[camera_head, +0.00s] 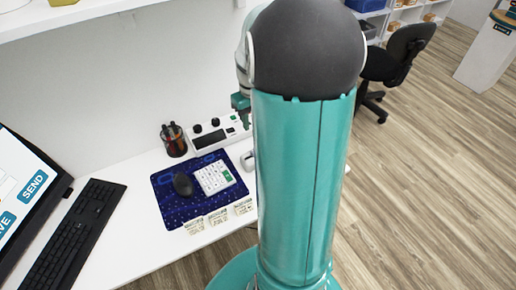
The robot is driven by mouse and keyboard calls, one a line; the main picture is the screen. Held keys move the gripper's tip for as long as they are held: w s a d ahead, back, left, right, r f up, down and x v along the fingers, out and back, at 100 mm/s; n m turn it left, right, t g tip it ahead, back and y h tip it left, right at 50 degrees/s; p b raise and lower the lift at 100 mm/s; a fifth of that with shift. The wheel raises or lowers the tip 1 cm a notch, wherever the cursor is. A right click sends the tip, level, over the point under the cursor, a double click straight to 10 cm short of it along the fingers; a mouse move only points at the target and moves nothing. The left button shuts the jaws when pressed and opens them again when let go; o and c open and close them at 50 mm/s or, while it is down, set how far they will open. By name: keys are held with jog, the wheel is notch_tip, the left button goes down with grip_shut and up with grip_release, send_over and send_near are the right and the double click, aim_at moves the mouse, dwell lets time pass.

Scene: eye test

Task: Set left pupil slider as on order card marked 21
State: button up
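A white box with dark knobs and a dark display window (212,137) stands at the back of the white desk. It may bear the pupil slider, but I cannot make out a slider or its setting. Several small white cards (218,216) stand in a row along the front of the blue mat. Their print is too small to read, so I cannot tell which is marked 21. My gripper (243,121) is above the right part of the white box, partly hidden by my arm. I cannot tell whether its fingers are apart or touch anything.
A blue patterned mat (172,209) holds a black mouse (182,184) and a white keypad (214,177). A pen cup (174,140) stands left of the box. A keyboard (76,238) and monitor (22,190) are at left. A shelf (60,20) overhangs the desk.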

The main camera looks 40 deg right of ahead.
aim_at(252, 152)
notch_tip(252, 152, down, 14)
jog(key=shift+w+a+r, duration=0.1)
dwell(0.4)
grip_shut()
